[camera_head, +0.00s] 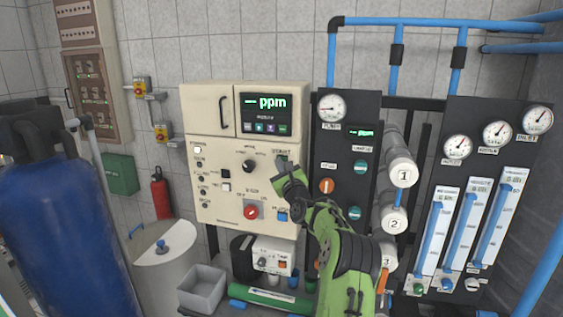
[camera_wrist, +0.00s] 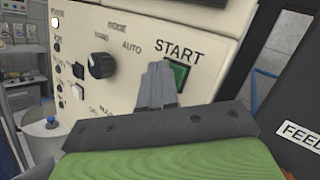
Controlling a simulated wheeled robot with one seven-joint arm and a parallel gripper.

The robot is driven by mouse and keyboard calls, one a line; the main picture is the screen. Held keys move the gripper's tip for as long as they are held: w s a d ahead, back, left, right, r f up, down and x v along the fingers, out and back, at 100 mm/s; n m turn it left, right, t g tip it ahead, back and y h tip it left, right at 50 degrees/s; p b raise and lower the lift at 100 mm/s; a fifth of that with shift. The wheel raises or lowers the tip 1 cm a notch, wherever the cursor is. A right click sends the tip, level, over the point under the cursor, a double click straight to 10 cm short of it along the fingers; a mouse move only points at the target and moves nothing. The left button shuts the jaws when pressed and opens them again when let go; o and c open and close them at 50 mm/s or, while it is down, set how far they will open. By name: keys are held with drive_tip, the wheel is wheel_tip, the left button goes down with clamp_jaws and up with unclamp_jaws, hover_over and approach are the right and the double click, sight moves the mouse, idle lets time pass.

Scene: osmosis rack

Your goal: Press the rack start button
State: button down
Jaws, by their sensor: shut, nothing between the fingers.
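The rack's cream control panel (camera_head: 225,175) stands in the middle of the head view. The green start button (camera_wrist: 178,74) sits under the word START in the wrist view. My gripper's grey fingers (camera_wrist: 158,84) are shut and empty, just in front of the button and covering its left part. I cannot tell whether the fingertips touch it. In the head view my green arm reaches up to the panel's right side, and my gripper (camera_head: 283,170) is at the START label, with the button mostly hidden behind it.
A black selector knob (camera_wrist: 100,65) is left of the fingers. A red switch (camera_head: 252,210) is low on the panel. The black gauge panel (camera_head: 345,140) stands close on the right. A blue tank (camera_head: 60,230) is at far left.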

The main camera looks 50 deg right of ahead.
drive_tip(key=shift+d, duration=0.1)
idle(0.4)
drive_tip(key=shift+s+a+b, duration=0.35)
drive_tip(key=shift+a+b, duration=0.35)
drive_tip(key=shift+a, duration=0.05)
drive_tip(key=shift+a, duration=0.1)
drive_tip(key=a+b, duration=0.1)
drive_tip(key=s+a+b, duration=0.1)
drive_tip(key=a, duration=0.1)
drive_tip(key=s+a+b, duration=0.1)
drive_tip(key=shift+s+a, duration=0.15)
idle(0.5)
